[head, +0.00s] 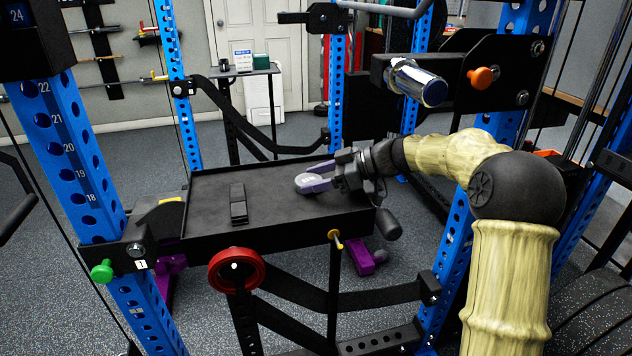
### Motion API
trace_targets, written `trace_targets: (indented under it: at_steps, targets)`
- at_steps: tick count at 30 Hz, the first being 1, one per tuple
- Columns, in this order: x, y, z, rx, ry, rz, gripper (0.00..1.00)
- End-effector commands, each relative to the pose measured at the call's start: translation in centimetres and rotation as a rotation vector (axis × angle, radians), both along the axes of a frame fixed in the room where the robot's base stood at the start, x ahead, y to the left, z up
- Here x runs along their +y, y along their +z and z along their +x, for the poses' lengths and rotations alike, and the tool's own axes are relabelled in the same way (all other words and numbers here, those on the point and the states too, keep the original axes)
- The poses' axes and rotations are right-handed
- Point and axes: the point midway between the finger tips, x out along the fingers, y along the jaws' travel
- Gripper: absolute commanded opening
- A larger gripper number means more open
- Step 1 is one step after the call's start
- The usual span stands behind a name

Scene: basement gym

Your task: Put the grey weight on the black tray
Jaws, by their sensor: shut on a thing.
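The grey weight (311,184) is a small, light grey rounded piece with a dark marking on its face. It is at the right half of the black tray (215,216), a wide, flat tray with a low rim between the blue uprights. My gripper (318,176) reaches in from the right and is shut on the weight. The weight is over the tray's surface or touching it; I cannot tell which. The gripper's fingers hide part of the weight.
A dark block-like object (238,204) lies on the tray's left half. Blue rack uprights (75,165) stand on both sides. A red ring (236,270) and a yellow-tipped pin (336,236) are at the tray's front. Bare tray surface shows between the block and the weight.

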Motion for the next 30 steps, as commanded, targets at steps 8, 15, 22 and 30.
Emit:
trace_targets:
  at_steps: [8,15,22,30]
  targets:
    - [0.0,-0.3,-0.1,0.005,0.003,-0.003,0.79]
    - [0.0,-0.2,-0.1,0.004,0.003,-0.003,0.79]
    - [-1.5,0.5,-0.1,0.003,-0.001,-0.003,0.79]
    - [-6.1,2.5,-0.7,0.003,-0.002,-0.003,0.79]
